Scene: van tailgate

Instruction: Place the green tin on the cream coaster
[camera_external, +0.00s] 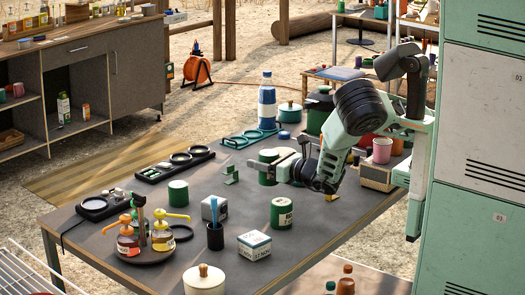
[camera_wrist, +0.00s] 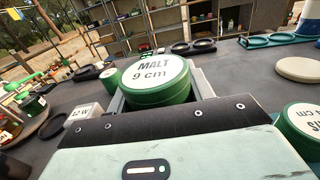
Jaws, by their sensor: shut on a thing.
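My gripper (camera_external: 277,167) is shut on a green tin (camera_external: 267,160), held above the grey table near its middle. In the wrist view the tin (camera_wrist: 158,82) sits upright between the jaws, and its white lid reads "MALT 9 cm". A flat cream disc (camera_wrist: 298,69), which looks like the cream coaster, lies bare on the table to the right of the tin in the wrist view. The tin is apart from it. I cannot make out the coaster in the external view; the arm may hide it.
Other green tins stand on the table at the front (camera_external: 281,214) and left (camera_external: 178,193). A white box (camera_external: 254,246), a dark cup (camera_external: 215,236) and a round tray of bottles (camera_external: 146,250) are in front. A blue bottle (camera_external: 267,104) and teal-ringed rack (camera_external: 248,138) are behind.

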